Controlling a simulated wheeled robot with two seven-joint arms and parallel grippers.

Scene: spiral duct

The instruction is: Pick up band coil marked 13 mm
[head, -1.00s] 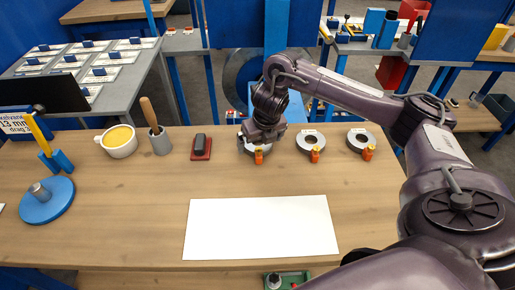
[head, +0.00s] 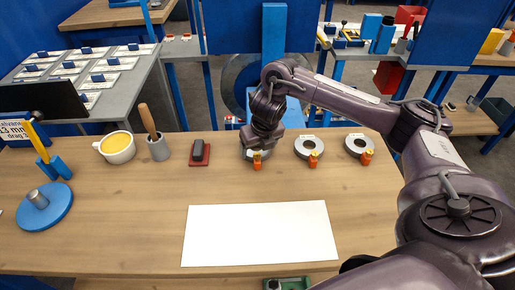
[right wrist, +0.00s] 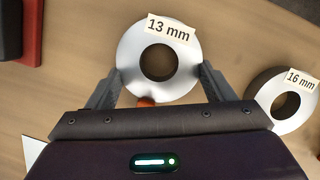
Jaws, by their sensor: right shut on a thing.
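The band coil marked 13 mm (right wrist: 183,68) is a silver ring with a white label, seen from above in the right wrist view. In the head view the same coil (head: 247,155) is mostly hidden under my right gripper (head: 262,146); its orange clip shows in front. In the right wrist view the two fingers of my right gripper (right wrist: 158,88) are on either side of the coil and shut on it. Whether the coil is clear of the table cannot be told. My left gripper is not in view.
A coil marked 16 mm (right wrist: 280,98) lies to the right, with another coil (head: 359,146) beyond it. A red block with a dark top (head: 199,155), a mallet-like tool in a cup (head: 157,148) and a yellow-filled mug (head: 117,147) stand left. A white sheet (head: 260,234) lies in front.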

